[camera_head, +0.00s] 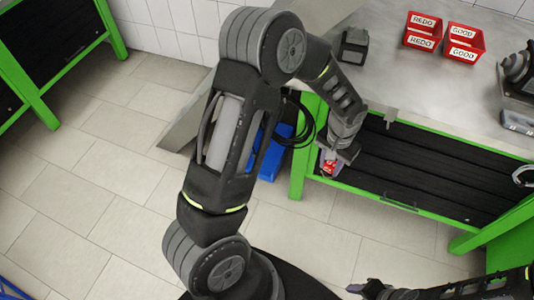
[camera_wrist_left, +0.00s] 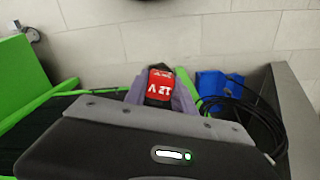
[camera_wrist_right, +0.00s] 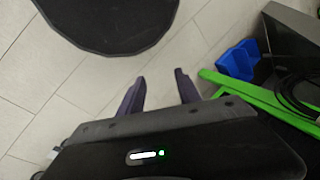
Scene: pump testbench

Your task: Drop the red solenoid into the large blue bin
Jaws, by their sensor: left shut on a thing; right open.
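The red solenoid (camera_wrist_left: 160,84), marked 12 V, sits between the fingers of my left gripper (camera_wrist_left: 160,88) in the left wrist view. In the head view the solenoid (camera_head: 329,167) shows as a small red piece at the tip of my left gripper (camera_head: 333,160), in front of the bench's green edge. The large blue bin (camera_head: 273,150) stands on the floor left of the bench, partly hidden behind my left arm. It also shows in the left wrist view (camera_wrist_left: 212,84) and the right wrist view (camera_wrist_right: 239,61). My right gripper (camera_wrist_right: 160,85) is open and empty.
Black cables (camera_head: 301,125) hang by the blue bin. The bench top (camera_head: 400,90) carries red REDO boxes (camera_head: 422,32), red GOOD boxes (camera_head: 463,43) and a dark block (camera_head: 353,45). Tiled floor (camera_head: 110,180) lies open at the left.

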